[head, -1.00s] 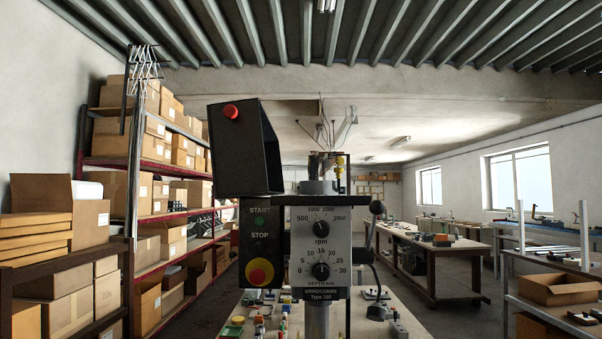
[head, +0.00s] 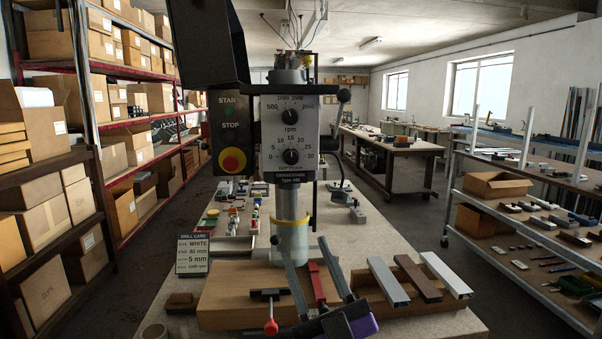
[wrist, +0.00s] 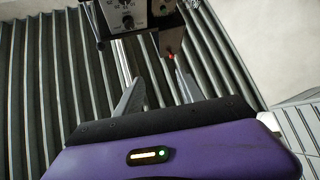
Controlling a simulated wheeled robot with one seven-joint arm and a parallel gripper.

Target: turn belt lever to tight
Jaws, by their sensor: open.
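The drill press stands at the centre of the head view, with a dial panel (head: 290,135) above its pale column (head: 289,215). A dark open box-shaped cover (head: 207,42) is at the upper left, cut off by the frame. My gripper (head: 299,242) is open and empty, low in front of the press, its grey fingers pointing up and away. In the wrist view the gripper (wrist: 158,78) is below the dial panel (wrist: 125,15).
A wooden board (head: 235,295) with a red-handled clamp (head: 270,326) lies on the bench. Three profiles, one brown (head: 417,278), lie at its right. A drill card (head: 194,254) stands left. Box shelves (head: 95,140) line the left; a metal rack (head: 520,200) stands right.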

